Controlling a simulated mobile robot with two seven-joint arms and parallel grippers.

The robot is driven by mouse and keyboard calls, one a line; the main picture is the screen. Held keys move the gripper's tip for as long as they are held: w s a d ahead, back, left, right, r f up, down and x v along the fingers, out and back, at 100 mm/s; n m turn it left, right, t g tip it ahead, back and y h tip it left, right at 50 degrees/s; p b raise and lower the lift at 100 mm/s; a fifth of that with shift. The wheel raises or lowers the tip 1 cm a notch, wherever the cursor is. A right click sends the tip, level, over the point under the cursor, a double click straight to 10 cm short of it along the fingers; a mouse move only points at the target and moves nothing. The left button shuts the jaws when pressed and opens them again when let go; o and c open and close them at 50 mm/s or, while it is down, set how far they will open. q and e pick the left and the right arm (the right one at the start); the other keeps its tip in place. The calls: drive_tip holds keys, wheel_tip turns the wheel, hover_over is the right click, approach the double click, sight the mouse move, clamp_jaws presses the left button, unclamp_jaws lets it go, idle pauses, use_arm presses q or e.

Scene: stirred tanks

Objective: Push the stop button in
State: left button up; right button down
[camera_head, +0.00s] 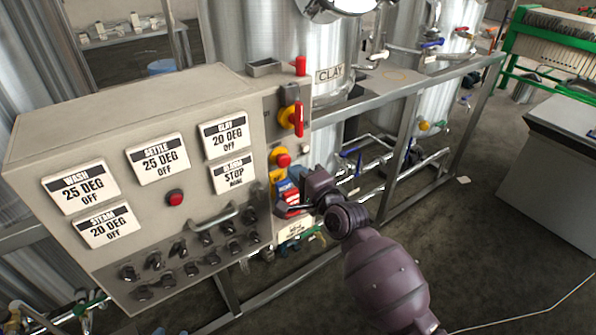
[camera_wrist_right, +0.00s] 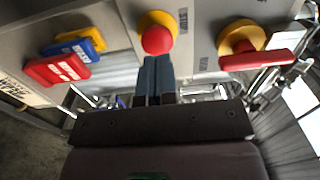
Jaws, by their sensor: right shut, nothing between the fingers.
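The stop button is a red mushroom head (camera_head: 282,160) on a yellow base, on the narrow right-hand part of the grey control cabinet. It also shows at the top middle of the right wrist view (camera_wrist_right: 157,40). My right gripper (camera_wrist_right: 157,62) is shut and empty. Its fingertips point at the button and appear just below its red head in the right wrist view; I cannot tell whether they touch it. In the head view the right gripper's dark body is just below and right of the button. My left gripper is not in view.
A red rotary handle on a yellow plate (camera_head: 296,117) sits above the button. Red, blue and yellow tags (camera_head: 289,196) hang below it, close to my gripper. The cabinet (camera_head: 100,108) carries label plates, a smaller red button (camera_head: 175,198) and several black knobs. Steel frame rails (camera_head: 400,150) stand to the right.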

drive_tip(key=v, duration=1)
drive_tip(key=shift+s+d+f, duration=0.1)
drive_tip(key=shift+s+d, duration=0.05)
drive_tip(key=s+d+f+n+h, duration=0.3)
drive_tip(key=d+f+n+h, duration=0.15)
drive_tip(key=d+n, duration=0.2)
drive_tip(key=s+d+f+n+h, duration=0.3)
drive_tip(key=d+f+n, duration=0.2)
drive_tip(key=d+n, duration=0.15)
drive_tip(key=s+d+f+g+h, duration=0.1)
drive_tip(key=s+d+f, duration=0.4)
drive_tip(key=s, duration=0.3)
drive_tip(key=s+d+f+m+g+h, duration=0.1)
drive_tip(key=s+d+f+h, duration=0.1)
drive_tip(key=s+d+f, duration=0.3)
drive_tip(key=s+f, duration=0.1)
drive_tip(key=s, duration=0.2)
drive_tip(key=shift+f+g, duration=0.25)
drive_tip(key=shift+g, duration=0.15)
